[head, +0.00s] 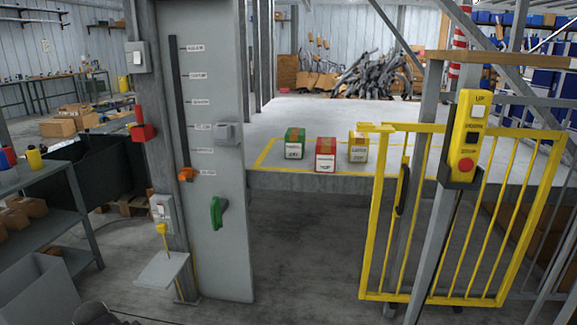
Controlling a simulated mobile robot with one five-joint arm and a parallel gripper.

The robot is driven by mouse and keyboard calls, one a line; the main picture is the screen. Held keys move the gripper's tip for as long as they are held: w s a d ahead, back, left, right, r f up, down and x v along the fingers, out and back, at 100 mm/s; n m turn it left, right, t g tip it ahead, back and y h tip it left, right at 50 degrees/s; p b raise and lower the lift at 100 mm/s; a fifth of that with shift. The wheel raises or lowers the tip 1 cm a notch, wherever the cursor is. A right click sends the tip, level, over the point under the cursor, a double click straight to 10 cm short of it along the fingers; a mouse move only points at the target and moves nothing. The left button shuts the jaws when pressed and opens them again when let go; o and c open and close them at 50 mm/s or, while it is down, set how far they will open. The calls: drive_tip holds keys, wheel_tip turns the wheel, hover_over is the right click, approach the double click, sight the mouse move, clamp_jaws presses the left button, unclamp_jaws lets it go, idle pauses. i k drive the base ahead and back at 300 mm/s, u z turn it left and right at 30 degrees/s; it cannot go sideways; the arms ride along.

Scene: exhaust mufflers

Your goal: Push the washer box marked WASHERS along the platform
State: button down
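Three small boxes stand close together on the raised grey platform (335,108). They are a green box (293,144) on the left, a red box (325,154) nearest the front edge, and a yellow box (358,147) on the right. Each has a pale label on its front, too small to read, so I cannot tell which one is marked WASHERS. The boxes look upright and slightly apart, near a yellow line painted on the platform. I cannot make out my gripper in this view.
A yellow gate (437,296) and a post with a yellow control box (466,137) stand at the front right. A grey panel (205,255) with a green handle (217,212) stands left of the platform. A muffler pile (378,76) lies at the back. The mid-platform is clear.

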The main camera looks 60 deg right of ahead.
sight(326, 147)
drive_tip(key=i, duration=1)
drive_tip(key=z, duration=0.25)
